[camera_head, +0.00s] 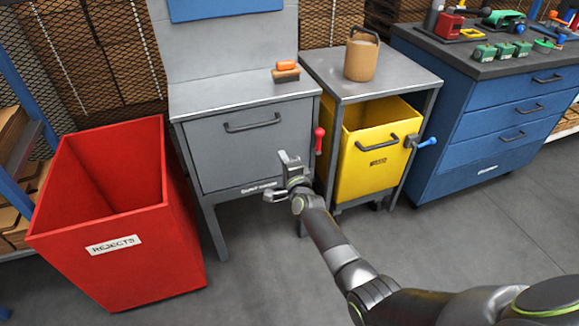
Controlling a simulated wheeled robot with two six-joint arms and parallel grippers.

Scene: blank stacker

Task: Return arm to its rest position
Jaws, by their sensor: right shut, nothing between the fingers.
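My right arm (330,236) reaches in from the lower right. Its gripper (277,176) is shut and empty, in front of the lower edge of the grey cabinet's front panel (230,155). From this angle I cannot tell whether it touches the panel. My left arm and gripper are not in view.
A red bin labelled REJECTS (120,255) stands at the left, empty as far as I see. A yellow bin (365,170) sits under a metal table (385,75) bearing a brown container (361,60). Blue drawers (500,125) stand right. Grey floor (500,225) is clear.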

